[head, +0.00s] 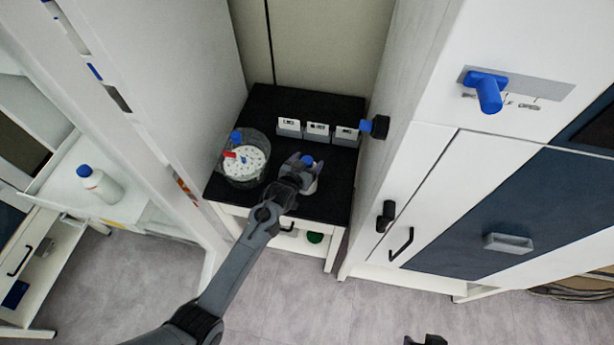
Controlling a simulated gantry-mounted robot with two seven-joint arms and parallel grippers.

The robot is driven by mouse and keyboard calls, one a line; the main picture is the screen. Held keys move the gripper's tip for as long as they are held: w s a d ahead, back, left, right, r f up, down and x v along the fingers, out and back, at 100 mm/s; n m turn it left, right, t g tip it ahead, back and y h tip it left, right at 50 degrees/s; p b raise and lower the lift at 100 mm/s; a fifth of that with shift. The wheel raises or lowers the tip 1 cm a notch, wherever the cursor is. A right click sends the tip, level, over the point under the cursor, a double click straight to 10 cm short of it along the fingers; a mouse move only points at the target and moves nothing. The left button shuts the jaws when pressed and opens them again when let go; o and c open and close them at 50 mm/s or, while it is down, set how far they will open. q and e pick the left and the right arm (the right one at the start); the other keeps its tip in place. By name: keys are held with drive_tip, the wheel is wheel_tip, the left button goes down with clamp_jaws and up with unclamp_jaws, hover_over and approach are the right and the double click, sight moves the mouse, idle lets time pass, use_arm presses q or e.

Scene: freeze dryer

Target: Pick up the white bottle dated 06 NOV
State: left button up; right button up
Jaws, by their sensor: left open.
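Another white bottle with a blue cap (103,187) stands on a white surface at the left, away from my gripper. No date can be read on either bottle. My right gripper is not clearly seen.
A clear round container with a white, holed top (243,163) stands left of my gripper. Three small white labelled holders (317,131) stand in a row behind. A tall white cabinet (425,175) with blue knobs and black handles closes off the right side.

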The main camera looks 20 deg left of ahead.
use_arm(q)
drive_tip(key=shift+f, duration=0.1)
clamp_jaws()
idle(0.4)
drive_tip(key=shift+w, duration=0.1)
